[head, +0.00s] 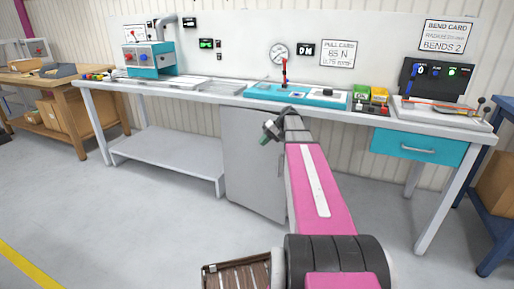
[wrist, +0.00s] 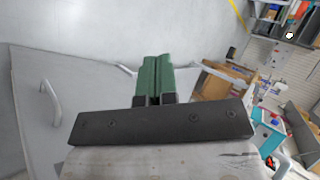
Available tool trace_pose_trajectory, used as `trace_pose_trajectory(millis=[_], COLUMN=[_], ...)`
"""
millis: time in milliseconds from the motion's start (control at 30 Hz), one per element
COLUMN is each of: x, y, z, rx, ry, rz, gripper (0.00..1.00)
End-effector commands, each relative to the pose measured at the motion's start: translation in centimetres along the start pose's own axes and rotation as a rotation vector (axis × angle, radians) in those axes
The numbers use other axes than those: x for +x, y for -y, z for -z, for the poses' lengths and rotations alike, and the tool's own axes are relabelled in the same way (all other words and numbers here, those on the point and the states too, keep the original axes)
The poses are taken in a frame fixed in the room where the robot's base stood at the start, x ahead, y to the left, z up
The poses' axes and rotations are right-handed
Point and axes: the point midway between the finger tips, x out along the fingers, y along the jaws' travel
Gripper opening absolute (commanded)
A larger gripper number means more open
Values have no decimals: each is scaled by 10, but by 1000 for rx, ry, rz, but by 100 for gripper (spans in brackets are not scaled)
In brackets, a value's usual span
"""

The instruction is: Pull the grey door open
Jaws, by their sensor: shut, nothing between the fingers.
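The grey door (head: 250,165) is a flat panel under the long bench, left of my arm in the head view. It looks closed there, but my arm covers its right part. In the wrist view, the grey door (wrist: 32,128) fills the left side, tilted, with a pale bar handle (wrist: 51,102) on it. My gripper (head: 265,139) is in front of the door's upper part in the head view. In the wrist view, the green fingers of my gripper (wrist: 156,62) are together and empty, to the right of the handle and apart from it.
The bench top (head: 215,92) carries a teal-and-white machine (head: 150,60) and a teal panel with a red lever (head: 284,70). A teal drawer (head: 415,147) hangs at right. A brown slatted crate (head: 237,277) is on the floor near me. The floor left of the door is clear.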

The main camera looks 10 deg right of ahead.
Motion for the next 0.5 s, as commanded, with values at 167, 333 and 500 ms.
trace_pose_trajectory(millis=[167, 333, 500], x=[32, 64, 94], y=[0, 0, 0], z=[-2, -1, -1], rx=[0, 1, 1], ry=[3, 3, 2], rz=[-1, -1, -2], gripper=[0, 0, 0])
